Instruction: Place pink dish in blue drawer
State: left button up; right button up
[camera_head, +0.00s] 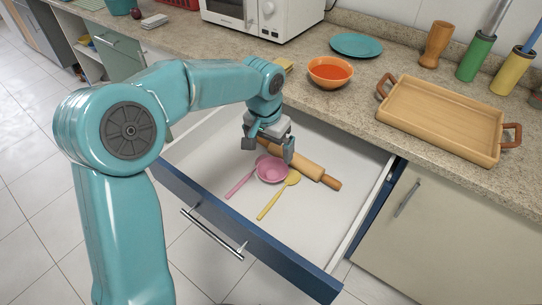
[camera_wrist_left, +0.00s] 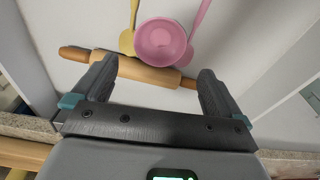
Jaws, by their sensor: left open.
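The pink dish (camera_head: 272,173) is a small round bowl inside the open blue-fronted drawer (camera_head: 228,232). It sits among the utensils, over or against the head of a pink spoon (camera_head: 240,184) and close to the rolling pin. In the left wrist view the dish (camera_wrist_left: 160,42) lies beyond the fingertips, between a yellow spoon and the pink spoon. My left gripper (camera_head: 268,151) is open and empty, just above the dish and rolling pin, fingers pointing down. It also shows in the wrist view (camera_wrist_left: 157,72). My right gripper is out of view.
A rolling pin (camera_head: 313,171) and a yellow spoon (camera_head: 278,195) lie in the drawer; its right part is clear. On the counter stand an orange bowl (camera_head: 330,73), a teal plate (camera_head: 356,45), a wooden tray (camera_head: 440,116), a microwave (camera_head: 265,15) and several utensil holders.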

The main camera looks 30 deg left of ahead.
pick_arm(q)
jog(key=r, duration=0.3)
jog(key=shift+s+r, duration=0.1)
jog(key=shift+s, duration=0.1)
dwell(0.4)
